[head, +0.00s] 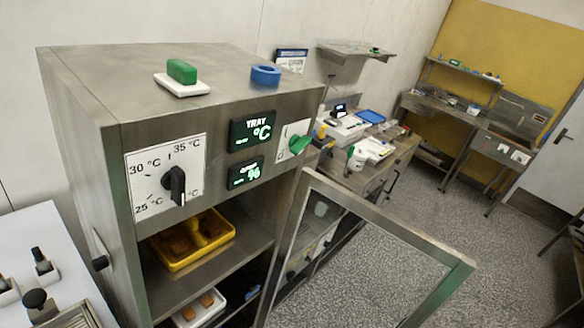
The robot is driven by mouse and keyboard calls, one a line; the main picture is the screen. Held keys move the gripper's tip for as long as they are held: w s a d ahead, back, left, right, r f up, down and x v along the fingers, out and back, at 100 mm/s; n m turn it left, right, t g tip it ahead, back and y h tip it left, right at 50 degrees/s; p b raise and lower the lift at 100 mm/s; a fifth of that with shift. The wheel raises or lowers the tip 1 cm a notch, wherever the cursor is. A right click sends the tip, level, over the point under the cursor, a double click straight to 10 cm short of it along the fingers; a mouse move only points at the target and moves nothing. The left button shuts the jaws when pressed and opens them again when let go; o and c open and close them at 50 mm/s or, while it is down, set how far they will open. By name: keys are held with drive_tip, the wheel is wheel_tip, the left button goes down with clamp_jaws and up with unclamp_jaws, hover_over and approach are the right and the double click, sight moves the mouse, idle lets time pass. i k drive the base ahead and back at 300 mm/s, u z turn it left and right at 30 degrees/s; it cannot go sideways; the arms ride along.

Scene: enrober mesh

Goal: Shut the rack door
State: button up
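The rack (88,120) is a steel cabinet at the left and middle of the head view, seen from above. Its door (385,217) is a steel frame around a clear pane. The door stands wide open, swung out to the right of the rack front and toward the camera. It seems to hang on the rack's right side, and the hinges cannot be made out. The door's lower part is cut off by the picture's bottom edge. The rack's opening is uncovered. My gripper is not in view.
A yellow tray (180,268) and a white tray (215,312) with brown pieces sit inside. A black knob (177,186) and green knob (299,144) stick out above the opening. A bench (385,160) stands behind the door.

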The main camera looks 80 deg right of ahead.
sight(461, 268)
drive_tip(key=u, duration=1.8)
drive_tip(key=k, duration=2.85)
drive_tip(key=z, duration=1.5)
